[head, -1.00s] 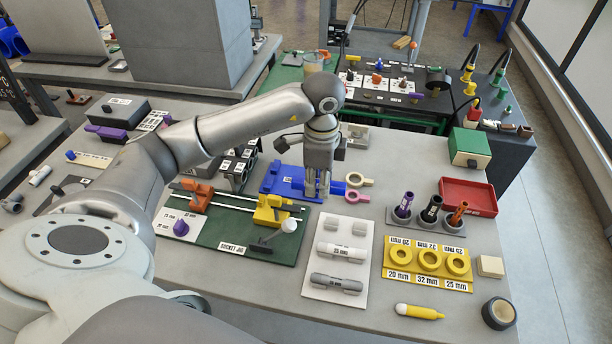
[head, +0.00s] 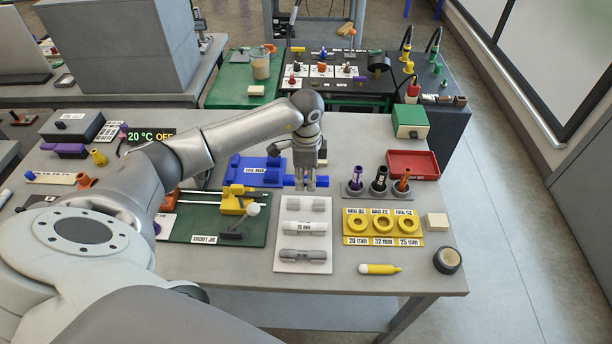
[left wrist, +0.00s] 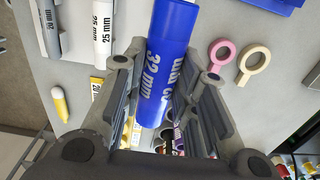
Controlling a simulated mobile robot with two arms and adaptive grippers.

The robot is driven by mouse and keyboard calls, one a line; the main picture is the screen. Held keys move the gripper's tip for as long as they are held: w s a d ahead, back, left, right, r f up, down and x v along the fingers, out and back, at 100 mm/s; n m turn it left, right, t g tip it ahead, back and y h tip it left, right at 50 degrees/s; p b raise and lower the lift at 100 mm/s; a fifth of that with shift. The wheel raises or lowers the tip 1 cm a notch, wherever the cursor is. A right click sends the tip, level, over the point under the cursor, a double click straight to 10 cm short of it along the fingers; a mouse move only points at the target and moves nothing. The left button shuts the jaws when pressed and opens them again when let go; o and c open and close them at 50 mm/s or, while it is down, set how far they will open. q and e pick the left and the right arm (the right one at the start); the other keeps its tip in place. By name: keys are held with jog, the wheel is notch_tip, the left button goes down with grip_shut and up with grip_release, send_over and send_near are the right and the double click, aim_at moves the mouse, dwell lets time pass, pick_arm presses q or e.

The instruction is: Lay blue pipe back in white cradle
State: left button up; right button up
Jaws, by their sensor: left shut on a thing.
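My left gripper (head: 312,186) is shut on the blue pipe (left wrist: 170,55), marked 32 mm. In the left wrist view the pipe lies between the fingers and extends up past them. In the head view the fingers hide much of it, with a blue part (head: 290,181) showing beside them. The gripper is above the far end of the white cradle board (head: 280,241). The board's far cradle blocks (head: 305,203) look empty. A white 25 mm pipe (head: 303,228) and a grey pipe (head: 303,255) lie nearer on it. My right gripper is not in view.
The blue cool rack (head: 245,179) is left of the gripper, and the green socket jig (head: 190,231) nearer left. To the right are cups with upright tools (head: 379,187), a red tray (head: 425,164) and a yellow ring holder (head: 383,240). A yellow marker (head: 379,269) lies in front.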

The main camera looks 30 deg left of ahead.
pick_arm(q)
jog(key=shift+f+b, duration=0.3)
jog(key=shift+f, duration=0.2)
jog(key=shift+f+b, duration=0.45)
jog(key=shift+f, duration=0.25)
jog(key=shift+f+b, duration=1.6)
jog(key=shift+f, duration=0.75)
jog(key=shift+f+b, duration=0.35)
jog(key=shift+f, duration=0.4)
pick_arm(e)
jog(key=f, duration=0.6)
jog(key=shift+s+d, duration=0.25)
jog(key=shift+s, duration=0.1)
pick_arm(q)
jog(key=shift+f, duration=0.2)
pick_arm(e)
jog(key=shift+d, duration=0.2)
